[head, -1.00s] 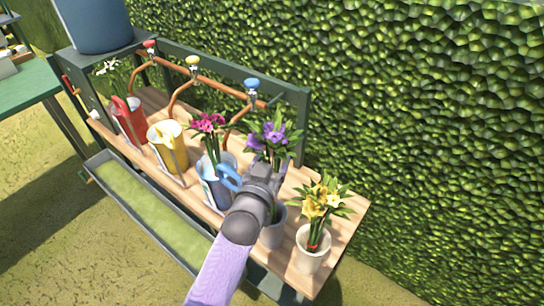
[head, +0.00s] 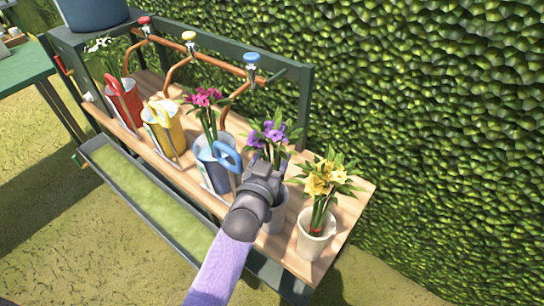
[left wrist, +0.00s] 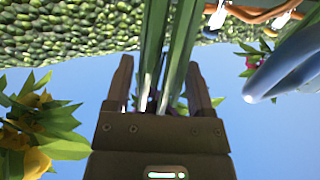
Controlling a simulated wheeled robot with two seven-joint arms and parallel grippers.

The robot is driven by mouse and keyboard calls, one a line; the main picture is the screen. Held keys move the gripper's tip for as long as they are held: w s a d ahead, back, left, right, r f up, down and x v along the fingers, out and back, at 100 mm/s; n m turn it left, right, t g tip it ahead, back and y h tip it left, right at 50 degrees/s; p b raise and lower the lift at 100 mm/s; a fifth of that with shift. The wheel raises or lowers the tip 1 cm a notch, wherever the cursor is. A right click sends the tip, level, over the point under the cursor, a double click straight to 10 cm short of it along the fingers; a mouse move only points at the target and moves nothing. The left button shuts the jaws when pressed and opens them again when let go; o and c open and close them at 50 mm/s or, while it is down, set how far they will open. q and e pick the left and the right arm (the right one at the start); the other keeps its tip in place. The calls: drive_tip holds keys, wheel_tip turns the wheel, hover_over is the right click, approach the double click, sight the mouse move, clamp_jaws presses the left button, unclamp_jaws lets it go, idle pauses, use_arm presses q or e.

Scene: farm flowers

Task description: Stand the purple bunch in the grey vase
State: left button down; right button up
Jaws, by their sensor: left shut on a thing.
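The purple bunch (head: 275,135) is upright, its flowers and leaves above my left gripper (head: 266,172). The gripper is shut on its green stems, which also pass between the fingers in the left wrist view (left wrist: 165,85). The grey vase (head: 277,217) stands on the wooden bench just below and behind the gripper, partly hidden by it. The bunch is over the vase, but the gripper hides the lower stem ends, so I cannot tell how deep they are inside. My right gripper is out of view.
A white pot (head: 313,240) with a yellow bunch (head: 328,182) stands close on the right. Yellow (head: 163,133) and red (head: 123,103) cans stand farther left. Copper taps (head: 205,65) line the back.

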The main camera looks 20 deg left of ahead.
use_arm(q)
unclamp_jaws()
drive_tip(key=shift+s, duration=0.1)
drive_tip(key=s+p, duration=0.2)
drive_tip(key=s, duration=0.7)
drive_tip(key=shift+s+p, duration=0.35)
drive_tip(key=shift+s, duration=0.05)
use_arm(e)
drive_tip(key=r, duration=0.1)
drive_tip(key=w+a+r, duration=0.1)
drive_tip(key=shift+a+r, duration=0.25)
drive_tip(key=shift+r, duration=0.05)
use_arm(q)
drive_tip(key=shift+a, duration=0.1)
